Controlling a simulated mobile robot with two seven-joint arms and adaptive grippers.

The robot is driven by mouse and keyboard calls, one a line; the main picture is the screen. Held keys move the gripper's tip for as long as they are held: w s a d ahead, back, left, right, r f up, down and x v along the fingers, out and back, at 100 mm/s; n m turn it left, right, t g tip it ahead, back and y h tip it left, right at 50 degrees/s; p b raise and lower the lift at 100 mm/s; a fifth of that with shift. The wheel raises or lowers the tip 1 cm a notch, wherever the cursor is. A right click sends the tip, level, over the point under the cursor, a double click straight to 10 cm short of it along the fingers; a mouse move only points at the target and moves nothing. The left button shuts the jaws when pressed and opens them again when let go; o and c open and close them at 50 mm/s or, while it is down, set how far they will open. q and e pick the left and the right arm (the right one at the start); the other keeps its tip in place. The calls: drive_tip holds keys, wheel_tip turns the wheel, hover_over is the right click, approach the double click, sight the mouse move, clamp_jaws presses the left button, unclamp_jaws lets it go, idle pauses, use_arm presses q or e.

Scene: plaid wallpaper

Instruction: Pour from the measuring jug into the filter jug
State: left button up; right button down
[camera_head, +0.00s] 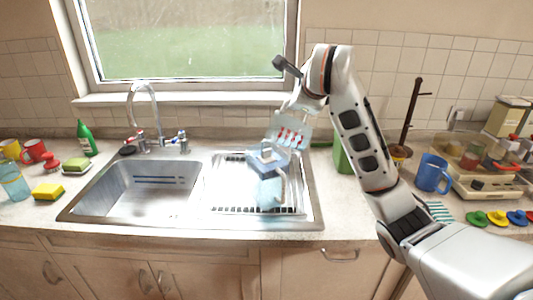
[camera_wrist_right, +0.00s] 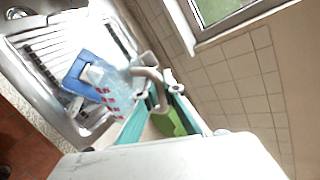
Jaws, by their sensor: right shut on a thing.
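The clear measuring jug (camera_head: 287,133) with red markings is held in the air in the head view, tilted. It also shows in the wrist view (camera_wrist_right: 113,88). My right gripper (camera_head: 298,104) is shut on its handle; the fingers (camera_wrist_right: 160,103) close around the grey handle in the wrist view. The filter jug (camera_head: 270,192), pale blue and clear with a blue top, stands upright on the draining board just below the measuring jug. Its blue top (camera_wrist_right: 80,73) shows partly behind the measuring jug in the wrist view. I cannot see any flowing liquid. My left gripper is out of view.
The sink basin (camera_head: 135,192) is empty, with a tap (camera_head: 143,88) behind it. A green container (camera_head: 342,158) stands right of the draining board. A blue mug (camera_head: 433,172) and a mug tree (camera_head: 411,115) are further right. A green bottle (camera_head: 86,138) and sponge (camera_head: 48,191) are left.

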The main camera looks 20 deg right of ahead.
drive_tip(key=shift+s+a+r, duration=0.1)
drive_tip(key=shift+a+r, duration=0.05)
drive_tip(key=shift+r, duration=0.05)
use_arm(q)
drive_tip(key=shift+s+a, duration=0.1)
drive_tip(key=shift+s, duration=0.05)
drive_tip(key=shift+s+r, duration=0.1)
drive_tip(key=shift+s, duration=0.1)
use_arm(e)
drive_tip(key=shift+a+r, duration=0.1)
drive_tip(key=shift+a, duration=0.05)
drive_tip(key=shift+w, duration=0.25)
drive_tip(key=shift+s+a+r+h, duration=0.1)
drive_tip(key=shift+r+h, duration=0.05)
drive_tip(key=shift+h, duration=0.15)
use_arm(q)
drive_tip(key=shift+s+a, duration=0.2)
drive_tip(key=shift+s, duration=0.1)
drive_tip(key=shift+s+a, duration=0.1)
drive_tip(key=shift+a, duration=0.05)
use_arm(e)
drive_tip(key=shift+a+n+g, duration=0.1)
drive_tip(key=shift+n+g, duration=0.2)
